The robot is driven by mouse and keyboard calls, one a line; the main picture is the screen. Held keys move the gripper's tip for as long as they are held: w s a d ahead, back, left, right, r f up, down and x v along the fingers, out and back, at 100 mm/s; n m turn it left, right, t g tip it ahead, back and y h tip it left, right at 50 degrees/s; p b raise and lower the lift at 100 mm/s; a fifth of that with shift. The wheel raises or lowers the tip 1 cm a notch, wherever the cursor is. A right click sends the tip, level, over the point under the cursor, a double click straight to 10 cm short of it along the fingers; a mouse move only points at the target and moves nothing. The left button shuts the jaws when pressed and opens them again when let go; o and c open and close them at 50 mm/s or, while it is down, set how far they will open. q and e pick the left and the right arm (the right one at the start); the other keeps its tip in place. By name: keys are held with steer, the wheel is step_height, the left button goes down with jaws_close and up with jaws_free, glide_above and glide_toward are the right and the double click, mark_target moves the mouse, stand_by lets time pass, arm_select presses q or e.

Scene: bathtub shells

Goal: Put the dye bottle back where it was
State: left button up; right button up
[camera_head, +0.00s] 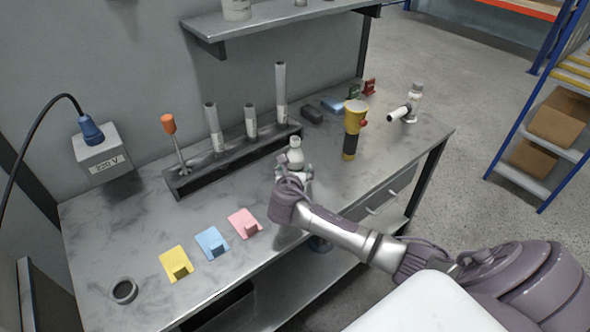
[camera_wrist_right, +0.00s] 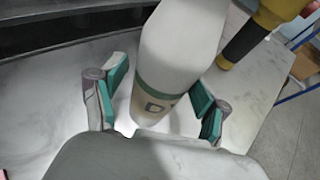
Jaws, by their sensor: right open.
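The dye bottle (camera_head: 295,156) is white with a narrow cap and is upright at the middle of the metal workbench (camera_head: 130,225). In the right wrist view the bottle (camera_wrist_right: 178,50) shows a green band and a label with a "D". My right gripper (camera_head: 292,173) is open, with its green-padded fingers (camera_wrist_right: 160,84) on either side of the bottle. A gap shows beside the left finger; whether the right finger touches is unclear. The bottle's lower part is hidden by the gripper in the head view. My left gripper is out of view.
A rack (camera_head: 235,160) with several tubes and an orange-handled tool (camera_head: 169,126) stands behind. A yellow flashlight (camera_head: 354,125) stands right of the bottle. Pink (camera_head: 243,222), blue (camera_head: 210,241) and yellow (camera_head: 174,262) cards lie at the front left, near a dark ring (camera_head: 124,290).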

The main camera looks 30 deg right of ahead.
steer(key=v, duration=1.2)
stand_by(0.3)
